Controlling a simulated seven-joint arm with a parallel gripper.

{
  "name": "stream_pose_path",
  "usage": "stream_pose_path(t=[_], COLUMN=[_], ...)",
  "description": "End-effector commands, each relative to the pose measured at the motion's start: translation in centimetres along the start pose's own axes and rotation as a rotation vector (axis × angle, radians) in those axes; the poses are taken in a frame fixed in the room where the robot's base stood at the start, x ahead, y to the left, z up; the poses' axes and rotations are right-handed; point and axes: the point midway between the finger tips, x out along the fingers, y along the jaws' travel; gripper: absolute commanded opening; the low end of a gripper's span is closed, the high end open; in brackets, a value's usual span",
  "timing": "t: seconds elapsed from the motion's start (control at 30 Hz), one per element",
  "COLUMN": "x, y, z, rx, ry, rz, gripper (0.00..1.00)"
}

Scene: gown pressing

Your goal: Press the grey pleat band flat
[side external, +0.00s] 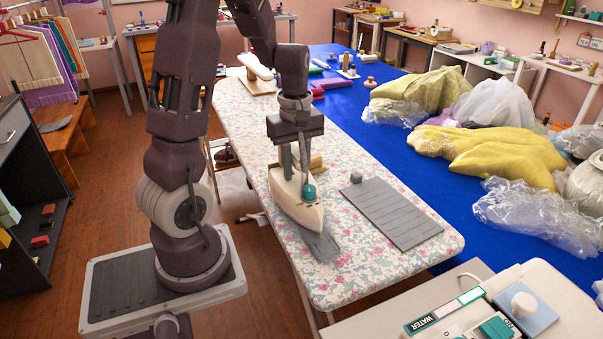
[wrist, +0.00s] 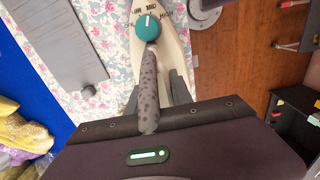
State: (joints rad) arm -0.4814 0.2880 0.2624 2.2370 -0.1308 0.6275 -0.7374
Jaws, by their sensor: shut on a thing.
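My gripper (side external: 297,165) is shut on the handle of a cream iron with a teal dial. The iron (side external: 296,205) is over the floral ironing board (side external: 240,120), nose toward the near end; I cannot tell whether it touches. A narrow grey strip (side external: 322,246) shows at the iron's nose, partly hidden under it. A wider grey panel with parallel fold lines (side external: 398,212) lies flat on the board to the right, apart from the iron. In the wrist view, my gripper (wrist: 158,88) surrounds the speckled handle, and the lined panel (wrist: 62,40) is at left.
A small grey block (side external: 356,178) sits at the lined panel's far left corner. A blue table (side external: 445,185) holds yellow cloth (side external: 490,150) and clear plastic on the right. A machine with a water label (side external: 490,310) stands near the board's close end. The board's far half is mostly clear.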

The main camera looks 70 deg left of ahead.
Motion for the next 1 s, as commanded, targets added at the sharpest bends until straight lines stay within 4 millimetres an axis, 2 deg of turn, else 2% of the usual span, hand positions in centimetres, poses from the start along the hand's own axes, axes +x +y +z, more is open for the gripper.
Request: stream_pose_path(t=[0.47,1.0], x=[0.0,1.4], y=[0.0,0.0], z=[-0.1,-0.1], rx=[0.0,0.0], ry=[0.0,0.0], rz=[0.001,0.001], gripper=[0.0,0.0])
